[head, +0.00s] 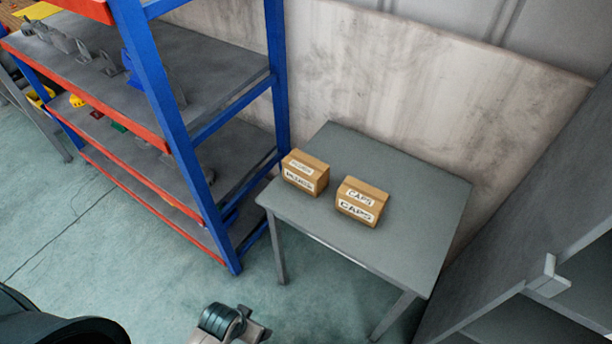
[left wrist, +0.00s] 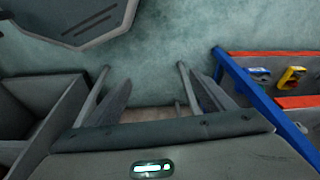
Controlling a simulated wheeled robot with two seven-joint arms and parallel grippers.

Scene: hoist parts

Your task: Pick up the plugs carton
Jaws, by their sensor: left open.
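The plugs carton (head: 305,173) is a small brown box with white labels; its lettering is blurred in the head view. It stands upright near the left edge of the grey table (head: 418,225). The similar carton to its right (head: 362,202) reads CAPS, with a narrow gap between them. My left gripper (left wrist: 155,80) is open in the left wrist view, with nothing between its fingers. Neither carton can be made out in that view. A part of my arm shows low in the head view, apart from the cartons. My right gripper is not in view.
A blue and red shelf rack (head: 205,130) with grey parts stands close to the table's left side. A pale wall (head: 430,80) is behind the table, and a grey cabinet (head: 530,230) stands to its right. The table's right half and the floor in front are clear.

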